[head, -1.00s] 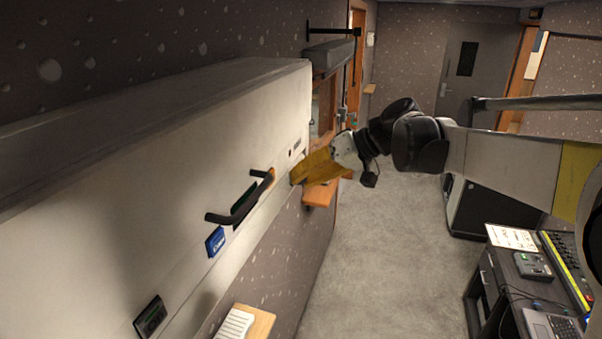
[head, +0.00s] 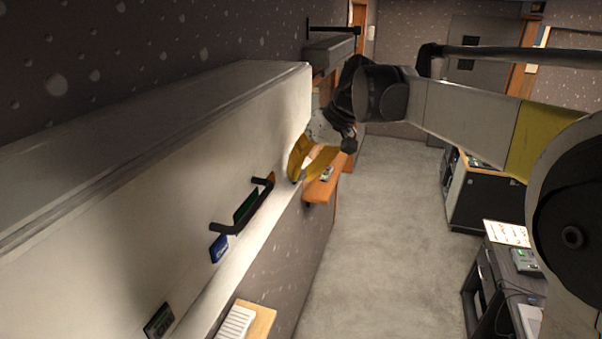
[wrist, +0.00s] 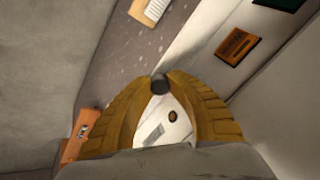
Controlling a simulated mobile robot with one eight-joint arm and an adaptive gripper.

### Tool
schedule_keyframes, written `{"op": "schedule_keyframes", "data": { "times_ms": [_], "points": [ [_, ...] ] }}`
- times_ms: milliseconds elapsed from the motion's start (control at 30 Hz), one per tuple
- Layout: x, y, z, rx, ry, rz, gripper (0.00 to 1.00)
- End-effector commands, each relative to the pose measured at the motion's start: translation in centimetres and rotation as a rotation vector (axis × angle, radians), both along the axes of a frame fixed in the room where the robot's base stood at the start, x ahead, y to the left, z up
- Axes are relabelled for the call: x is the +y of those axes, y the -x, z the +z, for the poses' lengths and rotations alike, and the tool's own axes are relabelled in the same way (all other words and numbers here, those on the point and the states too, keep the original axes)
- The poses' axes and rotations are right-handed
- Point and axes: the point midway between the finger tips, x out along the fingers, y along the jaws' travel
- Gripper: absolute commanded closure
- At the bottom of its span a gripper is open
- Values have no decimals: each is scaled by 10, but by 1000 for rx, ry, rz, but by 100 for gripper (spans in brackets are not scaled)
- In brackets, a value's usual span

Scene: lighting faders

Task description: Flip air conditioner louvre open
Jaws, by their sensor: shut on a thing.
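The air conditioner (head: 150,200) is a long white unit on the left wall in the head view. A pale louvre strip (head: 235,270) runs along its lower front edge. My gripper (head: 295,180), with yellow fingers, is at the unit's lower right end. In the wrist view, my gripper (wrist: 160,84) is shut on a small dark round knob (wrist: 160,85) at the fingertips. The fingers bow apart behind the tips. How the knob joins the louvre is hidden. A black bar handle (head: 243,205) stands out from the front panel, left of my gripper.
A wooden shelf (head: 322,185) juts from the wall just below my gripper. Another shelf with a white ribbed object (head: 237,322) is at the bottom. Dark cabinets (head: 485,200) stand at the right. The carpeted floor (head: 400,240) between is clear.

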Motion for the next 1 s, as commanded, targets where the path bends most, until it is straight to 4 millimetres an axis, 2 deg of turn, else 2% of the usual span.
{"op": "schedule_keyframes", "data": {
  "times_ms": [200, 233, 300, 1000],
  "points": [
    [0, 1, -1, 2, 0, 1, 100],
    [0, 1, -1, 2, 0, 1, 73],
    [0, 1, -1, 1, 0, 1, 57],
    [1, 0, 0, -1, -5, 0, 57]
  ]
}}
